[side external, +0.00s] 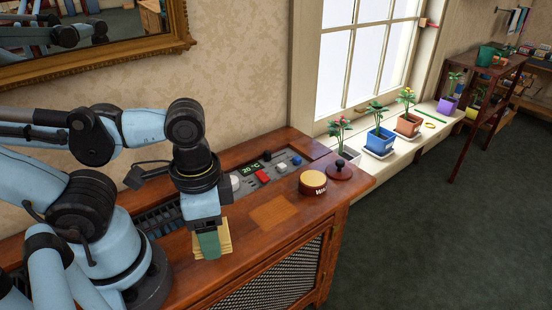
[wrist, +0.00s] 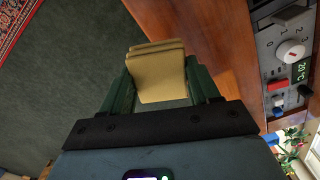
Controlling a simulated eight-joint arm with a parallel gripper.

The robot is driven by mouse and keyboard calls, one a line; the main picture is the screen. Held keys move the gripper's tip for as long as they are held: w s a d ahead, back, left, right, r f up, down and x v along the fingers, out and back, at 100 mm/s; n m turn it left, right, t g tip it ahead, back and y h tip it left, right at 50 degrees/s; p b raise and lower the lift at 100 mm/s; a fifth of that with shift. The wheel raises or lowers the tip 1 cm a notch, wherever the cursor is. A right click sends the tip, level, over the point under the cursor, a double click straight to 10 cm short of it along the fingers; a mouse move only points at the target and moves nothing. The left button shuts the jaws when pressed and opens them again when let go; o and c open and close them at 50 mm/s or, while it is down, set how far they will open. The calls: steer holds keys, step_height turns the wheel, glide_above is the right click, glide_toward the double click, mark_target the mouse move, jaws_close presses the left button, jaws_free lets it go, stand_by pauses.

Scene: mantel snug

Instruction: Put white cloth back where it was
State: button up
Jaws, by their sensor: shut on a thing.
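My gripper (side external: 211,243) is shut on a folded, pale yellow-tan cloth (side external: 226,240), over the front part of the wooden cabinet top (side external: 285,240). No plainly white cloth shows. In the wrist view the layered cloth (wrist: 158,82) sits between the two green fingers of my gripper (wrist: 160,70). One finger hides part of the cloth in the side view. I cannot tell whether its lower edge touches the wood. A lighter square patch (side external: 272,212) marks the bare wood to the right of the cloth.
A control panel (side external: 264,171) with a dial, display and coloured buttons is set in the cabinet top behind. A round yellow-topped tin (side external: 313,183) and a dark knobbed lid (side external: 340,171) stand at the right end. Potted plants (side external: 379,138) line the windowsill beyond.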

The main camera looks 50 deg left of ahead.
steer(key=w+a+f, duration=0.1)
steer(key=a, duration=0.1)
steer(key=w+a+f, duration=0.1)
steer(key=a+f, duration=0.1)
steer(key=w+a+f, duration=0.1)
steer(key=w+a, duration=0.1)
steer(key=shift+a+f, duration=0.15)
steer(key=shift+f, duration=2.05)
steer(key=shift+f, duration=0.1)
steer(key=o, duration=0.9)
steer(key=shift+r, duration=6)
steer(key=w+n+t, duration=0.1)
steer(key=w+t, duration=0.1)
steer(key=w, duration=0.1)
steer(key=w+n+t, duration=0.2)
steer(key=w, duration=0.1)
steer(key=w+r+n+t, duration=0.1)
steer(key=w+t, duration=0.2)
steer(key=w, duration=0.1)
steer(key=shift+a+r+n, duration=0.1)
steer(key=shift+a+n, duration=0.15)
steer(key=shift+n, duration=0.05)
